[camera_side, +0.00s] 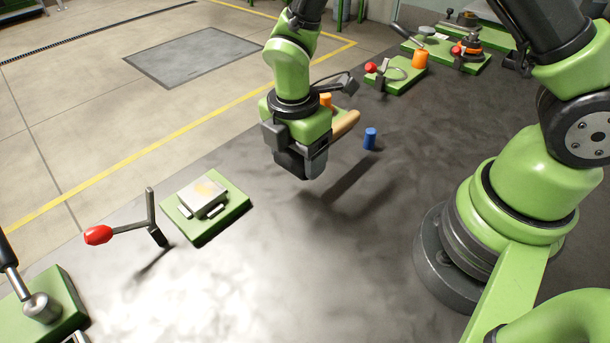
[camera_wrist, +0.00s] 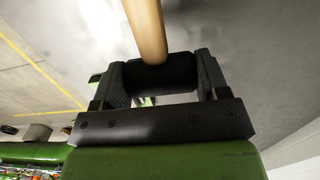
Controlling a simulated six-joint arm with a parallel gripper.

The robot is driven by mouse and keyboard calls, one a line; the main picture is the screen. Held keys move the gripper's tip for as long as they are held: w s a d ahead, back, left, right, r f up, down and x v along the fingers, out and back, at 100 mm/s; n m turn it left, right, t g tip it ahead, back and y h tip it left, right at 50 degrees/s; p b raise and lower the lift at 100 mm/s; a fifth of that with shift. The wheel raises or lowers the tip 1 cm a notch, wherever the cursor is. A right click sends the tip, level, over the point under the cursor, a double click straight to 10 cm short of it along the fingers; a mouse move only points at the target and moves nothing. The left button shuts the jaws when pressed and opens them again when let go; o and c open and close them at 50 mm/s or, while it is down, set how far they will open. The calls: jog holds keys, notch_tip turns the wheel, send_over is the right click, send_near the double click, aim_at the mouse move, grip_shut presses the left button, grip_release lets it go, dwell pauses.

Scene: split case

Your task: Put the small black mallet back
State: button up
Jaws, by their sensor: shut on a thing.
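My gripper (camera_side: 302,172) is shut on the small black mallet and holds it above the dark table, near the middle of the side view. In the side view the mallet's light wooden handle (camera_side: 345,124) sticks out to the right of the gripper, and the head is mostly hidden by the jaws. In the wrist view the black cylindrical mallet head (camera_wrist: 163,73) lies crosswise between the two fingers, with its wooden handle (camera_wrist: 146,28) running up out of the frame. I cannot make out a marked resting place for the mallet.
A blue cylinder (camera_side: 370,138) stands on the table right of my gripper. An orange cylinder (camera_side: 325,100) shows partly behind it. A green plate with a metal block (camera_side: 205,199) and a red-tipped lever (camera_side: 98,235) are at left. Green fixtures (camera_side: 400,76) line the back. The front middle is clear.

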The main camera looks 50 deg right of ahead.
aim_at(299, 196)
notch_tip(299, 196, down, 7)
dwell(0.3)
jog(key=shift+f, duration=0.15)
jog(key=o, duration=1.1)
jog(key=shift+o, duration=0.2)
